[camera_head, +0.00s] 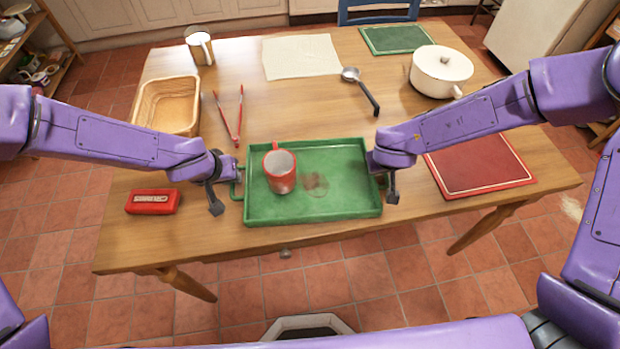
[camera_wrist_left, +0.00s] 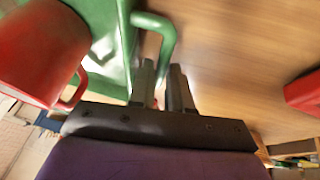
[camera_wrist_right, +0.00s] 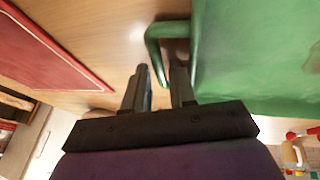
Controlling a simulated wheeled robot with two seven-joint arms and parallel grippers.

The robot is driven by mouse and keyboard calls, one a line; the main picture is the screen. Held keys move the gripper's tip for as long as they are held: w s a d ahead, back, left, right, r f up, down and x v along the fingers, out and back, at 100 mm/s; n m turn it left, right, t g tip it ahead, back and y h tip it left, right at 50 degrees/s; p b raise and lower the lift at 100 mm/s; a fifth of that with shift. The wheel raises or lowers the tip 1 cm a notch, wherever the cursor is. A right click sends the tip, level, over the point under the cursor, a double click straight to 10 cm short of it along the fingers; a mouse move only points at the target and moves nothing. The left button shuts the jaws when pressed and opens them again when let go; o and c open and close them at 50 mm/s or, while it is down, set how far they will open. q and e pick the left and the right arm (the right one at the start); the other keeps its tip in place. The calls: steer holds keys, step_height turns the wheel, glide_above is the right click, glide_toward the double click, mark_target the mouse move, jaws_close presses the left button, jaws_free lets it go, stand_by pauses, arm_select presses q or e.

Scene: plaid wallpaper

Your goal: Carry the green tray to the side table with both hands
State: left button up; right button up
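The green tray (camera_head: 345,206) lies flat on the wooden table near its front edge. A red mug (camera_head: 280,172) stands in its left half, beside a brownish, partly see-through patch or item (camera_head: 316,184). My left gripper (camera_head: 228,187) is at the tray's left handle (camera_wrist_left: 166,38); its fingers (camera_wrist_left: 163,72) stand apart with the handle bar between them. My right gripper (camera_head: 385,180) is at the right end. In the right wrist view its fingers (camera_wrist_right: 161,70) stand apart on either side of the right handle bar (camera_wrist_right: 153,48). The side table cannot be identified.
A red case (camera_head: 153,201) lies left of the tray, a red board (camera_head: 479,165) right. Red tongs (camera_head: 231,117), a basket (camera_head: 168,106), a ladle (camera_head: 360,88), a white pot (camera_head: 440,70), a cloth (camera_head: 301,56), a metal mug (camera_head: 200,47) and a green board (camera_head: 396,39) lie beyond.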

arm_select(q)
steer(key=shift+w+d+f, duration=0.1)
steer(key=shift+w+f, duration=0.05)
steer(key=shift+f, duration=0.2)
arm_select(e)
steer(key=shift+w+d+f, duration=0.1)
steer(key=shift+w+f, duration=0.05)
steer(key=shift+f, duration=0.2)
arm_select(q)
jaws_close()
arm_select(e)
jaws_close()
arm_select(q)
steer(key=shift+r, duration=0.1)
stand_by(0.6)
